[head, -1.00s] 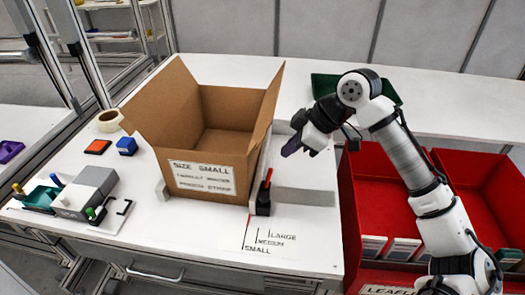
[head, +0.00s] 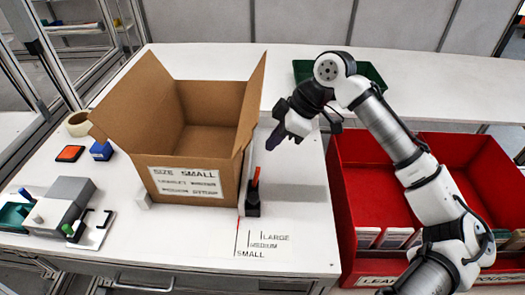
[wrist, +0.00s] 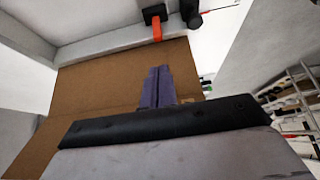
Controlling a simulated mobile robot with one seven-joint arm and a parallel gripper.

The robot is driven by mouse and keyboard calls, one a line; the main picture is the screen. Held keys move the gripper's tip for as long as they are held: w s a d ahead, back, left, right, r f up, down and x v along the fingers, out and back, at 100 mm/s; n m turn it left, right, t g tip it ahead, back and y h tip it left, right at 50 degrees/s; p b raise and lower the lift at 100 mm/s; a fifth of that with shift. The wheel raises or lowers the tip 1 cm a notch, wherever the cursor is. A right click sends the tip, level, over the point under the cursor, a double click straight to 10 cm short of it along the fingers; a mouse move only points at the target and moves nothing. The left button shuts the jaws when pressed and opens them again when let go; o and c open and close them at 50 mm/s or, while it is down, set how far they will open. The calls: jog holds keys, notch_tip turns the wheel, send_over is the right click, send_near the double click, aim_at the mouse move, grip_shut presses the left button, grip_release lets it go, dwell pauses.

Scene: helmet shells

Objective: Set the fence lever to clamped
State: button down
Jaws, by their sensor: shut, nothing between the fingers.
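The fence lever is a red-orange handle (head: 256,178) on a black base (head: 253,208), at the front end of a pale fence along the box's right side. The handle stands nearly upright, leaning slightly right. My gripper (head: 271,146) is above and behind the lever, a little to its right, apart from it. Its dark purple fingers are shut together and empty. In the wrist view the fingers (wrist: 155,86) show over brown cardboard. The orange handle (wrist: 157,31) and its black base (wrist: 153,12) show beyond them at the top.
An open cardboard box (head: 190,155) marked SIZE SMALL stands left of the lever. A sheet with SMALL, MEDIUM and LARGE marks (head: 262,244) lies in front. Red bins (head: 345,200) stand at the right and a green tray (head: 375,75) behind. The table right of the lever is clear.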

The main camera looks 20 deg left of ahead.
aim_at(256, 178)
jog(key=p+x, duration=0.1)
jog(key=x, duration=0.8)
jog(key=shift+a+f+p, duration=0.1)
jog(key=shift+a+p, duration=0.05)
jog(key=shift+p, duration=0.25)
